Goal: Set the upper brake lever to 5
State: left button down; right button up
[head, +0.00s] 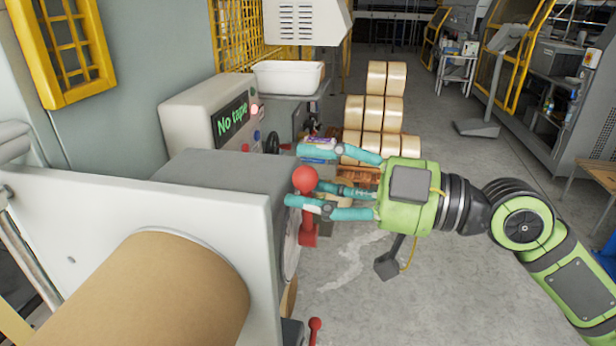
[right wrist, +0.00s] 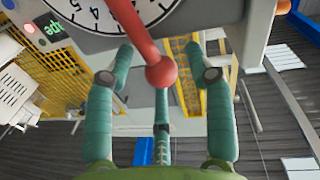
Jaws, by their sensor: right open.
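The upper brake lever is red with a round knob (head: 305,179) and a stem (head: 308,228) beside the grey machine housing (head: 225,172). In the right wrist view its red knob (right wrist: 161,72) hangs between my fingers, in front of a white numbered dial (right wrist: 82,17). The dial is partly cut off, and I cannot tell which number the lever points to. My right gripper (head: 296,176) is open, with its teal fingers spread around the knob; contact is not clear. A second red lever (head: 315,326) stands lower down. My left gripper is not in view.
A large brown tape roll (head: 150,296) and white panel (head: 150,208) fill the lower left. A control box (head: 212,118) shows "No tape". Stacked tape rolls (head: 376,112) stand behind my gripper. The floor (head: 400,300) to the right is mostly clear.

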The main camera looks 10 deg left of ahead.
jog(key=shift+d, duration=0.1)
grip_shut()
jog(key=shift+w, duration=0.1)
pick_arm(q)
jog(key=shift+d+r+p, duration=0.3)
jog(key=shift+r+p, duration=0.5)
pick_arm(e)
jog(key=w+m, duration=0.6)
jog(key=shift+f+m+g+h, duration=0.4)
jog(key=shift+f, duration=0.05)
jog(key=shift+d, duration=0.1)
